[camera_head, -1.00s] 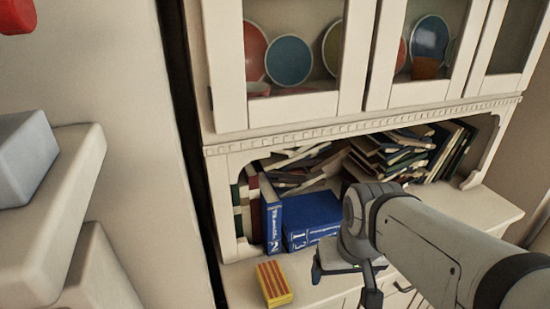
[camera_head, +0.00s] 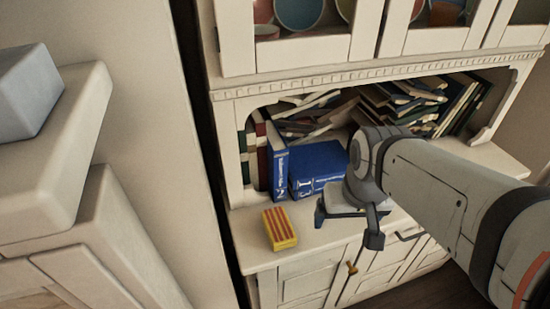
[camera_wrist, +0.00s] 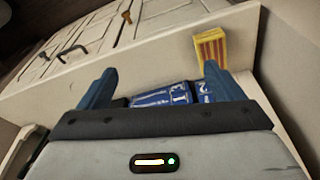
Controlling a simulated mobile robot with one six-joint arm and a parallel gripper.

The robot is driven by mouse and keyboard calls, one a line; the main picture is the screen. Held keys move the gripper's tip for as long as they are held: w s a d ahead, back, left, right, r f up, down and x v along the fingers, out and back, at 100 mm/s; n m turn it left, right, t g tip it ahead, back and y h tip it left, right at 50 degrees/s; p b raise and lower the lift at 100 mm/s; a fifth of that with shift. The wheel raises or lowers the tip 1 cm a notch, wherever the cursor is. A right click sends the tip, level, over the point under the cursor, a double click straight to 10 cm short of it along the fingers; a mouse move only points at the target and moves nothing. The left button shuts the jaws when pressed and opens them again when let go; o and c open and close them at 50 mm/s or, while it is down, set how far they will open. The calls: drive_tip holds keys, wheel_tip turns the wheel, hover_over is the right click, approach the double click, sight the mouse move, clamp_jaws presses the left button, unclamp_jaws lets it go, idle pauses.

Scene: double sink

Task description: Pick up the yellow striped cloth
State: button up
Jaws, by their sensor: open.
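The yellow striped cloth (camera_head: 280,228) is a small folded block with red stripes, lying on the left front part of the cabinet's counter. It also shows in the wrist view (camera_wrist: 211,48), just beyond the right fingertip. My gripper (camera_head: 345,228) is to the right of the cloth in the head view, apart from it. In the wrist view my gripper (camera_wrist: 160,85) has its two blue fingers spread wide with nothing between them. The cloth is outside the fingers.
A white cabinet (camera_head: 300,78) holds books in its open shelf. Blue books (camera_head: 315,165) stand behind the cloth. A door knob (camera_head: 352,268) is below the counter edge. A white ledge with a grey box (camera_head: 25,90) is at the left. The counter around the cloth is clear.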

drive_tip(key=w+a+f+n+g+p, duration=0.2)
drive_tip(key=w+a+f, duration=0.2)
drive_tip(key=w+a, duration=0.3)
drive_tip(key=n, duration=0.1)
hover_over(279, 226)
drive_tip(key=shift+g, duration=0.3)
drive_tip(key=f, duration=0.7)
drive_tip(key=shift+w+d, duration=0.3)
drive_tip(key=shift+d, duration=0.05)
drive_tip(key=shift+a+f, duration=0.15)
drive_tip(key=shift+f, duration=0.2)
drive_tip(key=f, duration=0.7)
drive_tip(key=shift+s+a+f+p, duration=0.2)
drive_tip(key=shift+s+f+p, duration=0.1)
drive_tip(key=shift+p, duration=0.1)
drive_tip(key=c, duration=1.1)
drive_tip(key=shift+r, duration=0.15)
wheel_tip(279, 226, up, 10)
drive_tip(key=shift+f, duration=0.1)
